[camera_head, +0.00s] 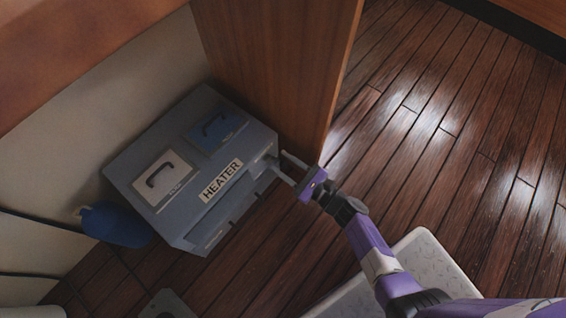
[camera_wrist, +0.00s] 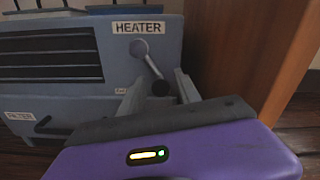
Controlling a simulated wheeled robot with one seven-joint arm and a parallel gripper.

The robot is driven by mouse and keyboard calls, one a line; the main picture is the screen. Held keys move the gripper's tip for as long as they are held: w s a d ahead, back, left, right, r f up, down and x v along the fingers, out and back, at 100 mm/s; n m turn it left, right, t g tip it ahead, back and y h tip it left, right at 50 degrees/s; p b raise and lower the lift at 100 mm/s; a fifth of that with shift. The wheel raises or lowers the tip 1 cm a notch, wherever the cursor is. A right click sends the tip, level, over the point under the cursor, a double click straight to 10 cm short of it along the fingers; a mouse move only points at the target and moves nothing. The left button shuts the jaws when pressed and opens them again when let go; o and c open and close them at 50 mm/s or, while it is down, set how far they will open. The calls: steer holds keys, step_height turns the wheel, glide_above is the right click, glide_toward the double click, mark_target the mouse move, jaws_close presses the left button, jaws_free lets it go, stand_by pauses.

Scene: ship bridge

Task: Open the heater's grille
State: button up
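The heater (camera_head: 228,165) is a grey-blue box with a white HEATER label, standing on the floor at left centre in the head view. In the wrist view its dark slatted grille (camera_wrist: 50,52) fills the upper left and looks shut. A lever (camera_wrist: 150,62) with a dark round knob slants down from the heater's front, right of the grille and below the label. My gripper (camera_head: 277,158) is at the heater's right front corner. In the wrist view my gripper (camera_wrist: 160,78) is open, with one finger on each side of the knob. Whether the fingers touch it is unclear.
A wooden panel (camera_head: 280,60) stands upright just behind and right of the heater, close to my gripper. A blue rounded object (camera_head: 115,224) lies at the heater's left. A FILTER label (camera_wrist: 20,117) and dark handle sit below the grille. The plank floor (camera_head: 450,120) at right is clear.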

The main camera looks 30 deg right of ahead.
stand_by(0.3)
steer(key=p+v, duration=0.2)
steer(key=v, duration=0.5)
steer(key=shift+s, duration=0.35)
steer(key=shift+d, duration=0.15)
